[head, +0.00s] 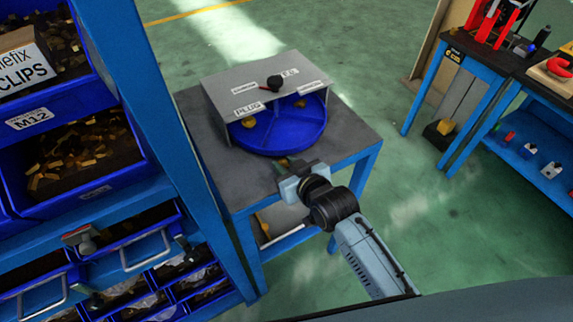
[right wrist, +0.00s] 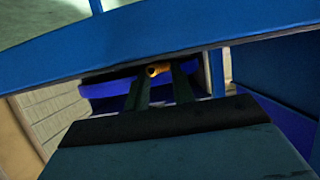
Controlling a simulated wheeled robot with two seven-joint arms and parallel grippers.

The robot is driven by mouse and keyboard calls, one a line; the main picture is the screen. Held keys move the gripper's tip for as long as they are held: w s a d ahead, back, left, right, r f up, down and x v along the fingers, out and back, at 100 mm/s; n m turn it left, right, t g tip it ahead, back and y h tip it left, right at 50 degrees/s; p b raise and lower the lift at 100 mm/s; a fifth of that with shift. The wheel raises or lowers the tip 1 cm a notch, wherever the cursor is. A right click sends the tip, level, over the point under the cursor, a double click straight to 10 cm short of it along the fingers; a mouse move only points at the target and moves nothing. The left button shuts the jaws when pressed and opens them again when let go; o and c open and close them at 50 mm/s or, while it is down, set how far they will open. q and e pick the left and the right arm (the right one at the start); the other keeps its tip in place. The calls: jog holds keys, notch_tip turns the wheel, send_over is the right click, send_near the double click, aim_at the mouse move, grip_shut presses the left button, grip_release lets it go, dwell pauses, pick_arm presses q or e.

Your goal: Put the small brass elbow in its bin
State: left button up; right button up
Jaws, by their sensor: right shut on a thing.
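My right gripper (head: 287,163) is at the front edge of the small table, beside the near rim of a round blue tray (head: 272,143). In the right wrist view its two dark fingers (right wrist: 158,92) are shut on a small brass elbow (right wrist: 157,69) at their tips. In the head view the elbow is mostly hidden by the gripper. The tray has divided compartments and sits partly under a grey cover (head: 225,88) with labels, one reading PLUG. Brass pieces (head: 249,122) show in the tray near the labels. My left gripper is not in view.
The small table (head: 343,135) has a dark top and blue legs. A blue rack (head: 160,80) with bins of brass parts stands close on the left. A black-knobbed item (head: 275,82) is on the cover. Another blue bench (head: 478,62) stands right, with open floor between.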

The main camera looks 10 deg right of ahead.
jog(key=shift+f, duration=0.1)
jog(key=o, duration=1)
jog(key=shift+r, duration=0.2)
jog(key=p+v, duration=0.1)
jog(key=v, duration=1.1)
jog(key=shift+p, duration=0.3)
